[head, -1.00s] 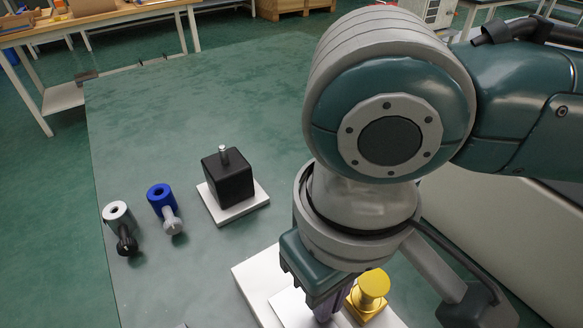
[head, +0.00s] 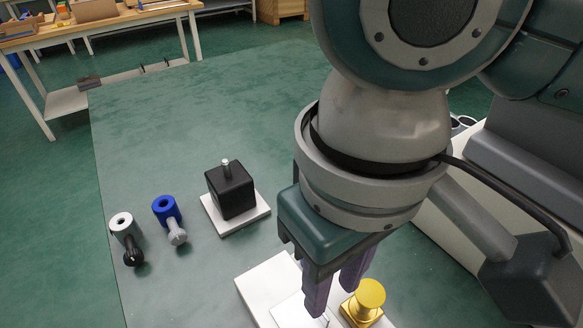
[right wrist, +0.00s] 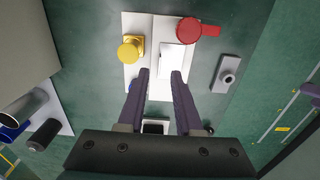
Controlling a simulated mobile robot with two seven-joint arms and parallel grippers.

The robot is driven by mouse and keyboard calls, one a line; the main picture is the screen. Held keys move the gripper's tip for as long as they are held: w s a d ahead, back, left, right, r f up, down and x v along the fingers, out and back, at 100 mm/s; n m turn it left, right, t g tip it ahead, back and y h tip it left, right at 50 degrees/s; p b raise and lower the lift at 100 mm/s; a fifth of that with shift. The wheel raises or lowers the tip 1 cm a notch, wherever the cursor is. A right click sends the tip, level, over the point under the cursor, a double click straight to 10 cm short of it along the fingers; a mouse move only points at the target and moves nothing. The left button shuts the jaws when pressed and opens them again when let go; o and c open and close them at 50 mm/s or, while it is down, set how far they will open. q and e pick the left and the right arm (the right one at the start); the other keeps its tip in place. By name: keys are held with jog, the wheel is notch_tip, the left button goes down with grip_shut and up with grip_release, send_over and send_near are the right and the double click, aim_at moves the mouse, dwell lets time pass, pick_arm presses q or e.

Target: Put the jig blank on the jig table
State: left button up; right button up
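My right gripper (head: 332,292) points down over a white board (head: 262,283), its two purple fingers apart with a gap between them. It also shows in the right wrist view (right wrist: 160,74). A white square piece (right wrist: 172,57) lies on the board just beyond the fingertips. A grey plate with a round knob (right wrist: 228,72) lies right of the board. I cannot tell for sure which piece is the jig blank or which surface is the jig table. My left gripper is out of view.
A yellow knob piece (head: 364,300) stands on the board close to the fingers; a red round piece (right wrist: 190,30) is at its far side. A black cube with a pin (head: 231,190), a blue cylinder (head: 166,208) and a white one (head: 122,224) stand left. The green tabletop behind is clear.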

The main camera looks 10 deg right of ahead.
jog(key=s+a+r+t+y+p, duration=0.1)
jog(key=s+a+r+t+y, duration=0.1)
jog(key=s+a+r+y, duration=0.15)
jog(key=s+d+f+m+h, duration=0.1)
jog(key=s+d, duration=0.1)
jog(key=d, duration=0.5)
jog(key=s+d+f+m+t+h, duration=0.1)
jog(key=s+d+f+h, duration=0.1)
jog(key=d, duration=0.5)
jog(key=shift+s+f+t, duration=0.25)
jog(key=shift+s+t, duration=0.05)
